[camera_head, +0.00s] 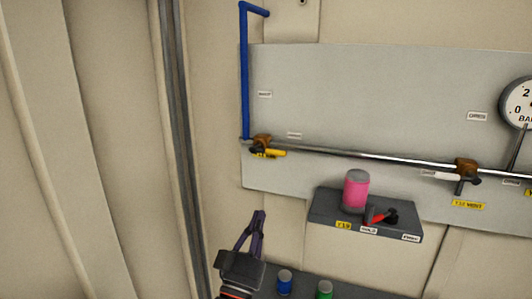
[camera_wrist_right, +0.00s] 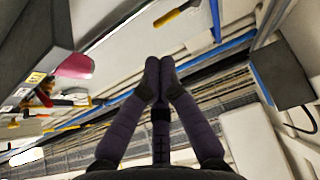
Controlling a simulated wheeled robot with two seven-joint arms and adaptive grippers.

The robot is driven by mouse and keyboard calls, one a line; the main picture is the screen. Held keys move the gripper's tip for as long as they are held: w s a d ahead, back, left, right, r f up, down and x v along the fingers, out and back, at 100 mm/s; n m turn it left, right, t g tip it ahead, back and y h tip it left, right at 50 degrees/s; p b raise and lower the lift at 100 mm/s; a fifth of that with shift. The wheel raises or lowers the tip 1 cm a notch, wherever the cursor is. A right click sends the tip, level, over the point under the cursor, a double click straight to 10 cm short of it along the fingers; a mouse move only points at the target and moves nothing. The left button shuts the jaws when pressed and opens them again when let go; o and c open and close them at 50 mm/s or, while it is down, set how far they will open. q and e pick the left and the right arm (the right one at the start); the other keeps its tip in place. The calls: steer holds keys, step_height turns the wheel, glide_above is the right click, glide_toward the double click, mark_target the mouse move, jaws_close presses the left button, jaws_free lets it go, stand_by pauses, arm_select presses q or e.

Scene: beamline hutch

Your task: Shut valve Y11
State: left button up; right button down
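A brass valve (camera_head: 262,141) with a yellow lever (camera_head: 272,152) sits at the left end of the steel pipe, below the blue pipe. The lever points right, roughly along the pipe. A yellow tag behind it is too small to read, so I cannot confirm that it is Y11. A yellow lever also shows at the top of the right wrist view (camera_wrist_right: 177,13). My right gripper (camera_head: 260,213) is below this valve, apart from it. Its fingertips meet in the right wrist view (camera_wrist_right: 159,66), with nothing between them. My left gripper is out of view.
Another brass valve (camera_head: 466,166) with a dark lever is on the pipe to the right, near a pressure gauge (camera_head: 518,103). A dark box (camera_head: 365,222) with a pink cylinder (camera_head: 356,189) and a red-handled part juts out below the pipe. Blue and green cylinders stand lower down.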

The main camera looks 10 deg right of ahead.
mark_target(275, 153)
steer(key=shift+s+r+m+h, duration=0.3)
steer(key=shift+r+h, duration=0.1)
steer(key=shift+r, duration=0.1)
steer(key=p+x, duration=0.4)
steer(key=x, duration=1)
steer(key=shift+d+p, duration=0.15)
steer(key=shift+p, duration=0.25)
steer(key=shift+d+f, duration=0.1)
